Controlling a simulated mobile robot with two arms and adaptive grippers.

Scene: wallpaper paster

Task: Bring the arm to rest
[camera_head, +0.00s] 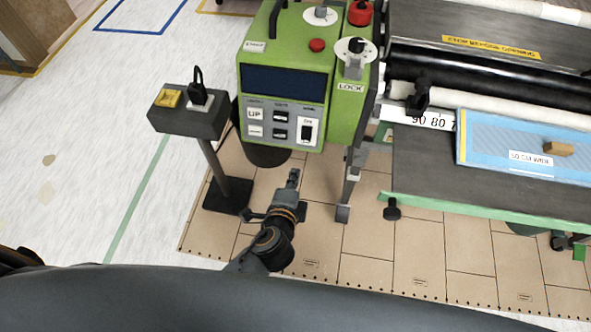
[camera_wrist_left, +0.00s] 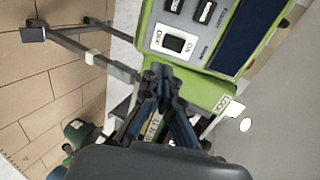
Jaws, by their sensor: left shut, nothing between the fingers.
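My left gripper (camera_head: 293,177) is in the lower middle of the head view, below the green control box (camera_head: 285,75). Its fingers are shut with nothing between them. In the left wrist view my left gripper (camera_wrist_left: 160,75) points at the lower edge of the green box (camera_wrist_left: 212,85), near its On/Off switch (camera_wrist_left: 173,43). I cannot tell whether the fingertips touch the box; a gap seems to show in the head view. My right gripper is in neither view.
A pedestal with a grey box and yellow button (camera_head: 168,98) stands left of the machine. The machine bed (camera_head: 425,165) is at the right, with a blue board (camera_head: 490,140) and a wooden block (camera_head: 558,149) on it. Pale floor (camera_head: 60,170) lies open at the left.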

